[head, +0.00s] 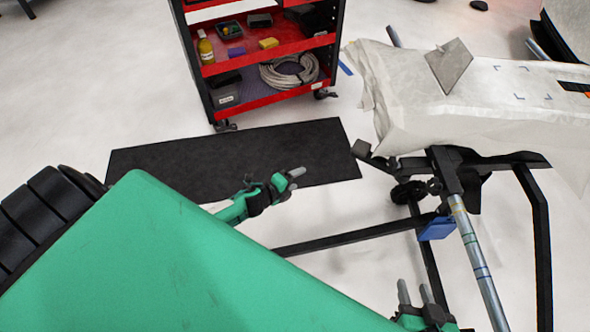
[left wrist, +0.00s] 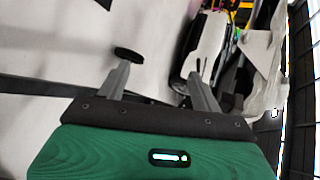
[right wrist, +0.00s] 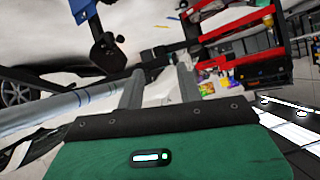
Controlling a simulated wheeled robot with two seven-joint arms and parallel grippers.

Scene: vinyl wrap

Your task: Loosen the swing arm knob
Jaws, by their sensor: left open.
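A black stand (head: 447,172) with a striped metal tube (head: 472,248) carries the wrapped panel at the right. A dark block-like end (head: 362,147) sticks out at the stand's left, and a dark round part (head: 408,191) shows below; I cannot tell which is the swing arm knob. Dark knob-like parts (right wrist: 107,50) show in the right wrist view. My left gripper (head: 296,181) is open and empty, left of the stand and apart from it. My right gripper (head: 415,287) has its fingers apart, empty, low and left of the tube. A dark oval (left wrist: 128,53) shows beyond my left fingers.
A red tool cart (head: 262,70) with a coiled cable (head: 288,74) stands at the back. A black mat (head: 200,160) lies on the pale floor. A white-covered panel (head: 440,105) rests over the stand. A blue piece (head: 437,229) sits by the tube.

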